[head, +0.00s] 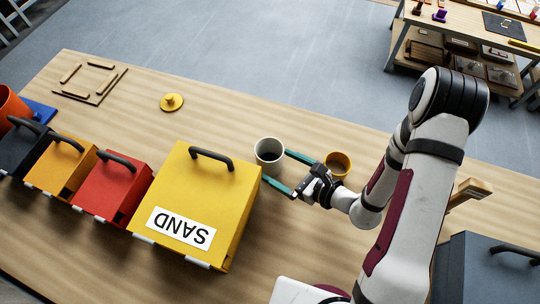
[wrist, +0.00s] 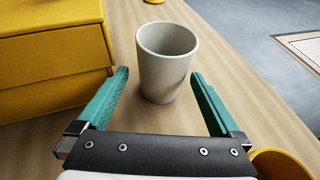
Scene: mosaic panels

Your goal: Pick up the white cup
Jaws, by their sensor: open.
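The white cup (head: 269,153) stands upright on the wooden table, just right of the yellow SAND box. In the wrist view the white cup (wrist: 167,65) is ahead of my gripper, centred between the lines of its two fingers. My gripper (head: 283,170) is open and low over the table, with its teal fingers pointing toward the cup. In the wrist view my gripper (wrist: 160,75) has one finger to each side of the cup's lower part. The fingers look apart from the cup, and nothing is held.
The yellow SAND box (head: 205,195) stands close left of the gripper; it also fills the left of the wrist view (wrist: 50,45). A yellow-orange cup (head: 338,163) stands right of the gripper. Red (head: 113,190) and orange (head: 62,165) boxes stand farther left. The table behind the cup is clear.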

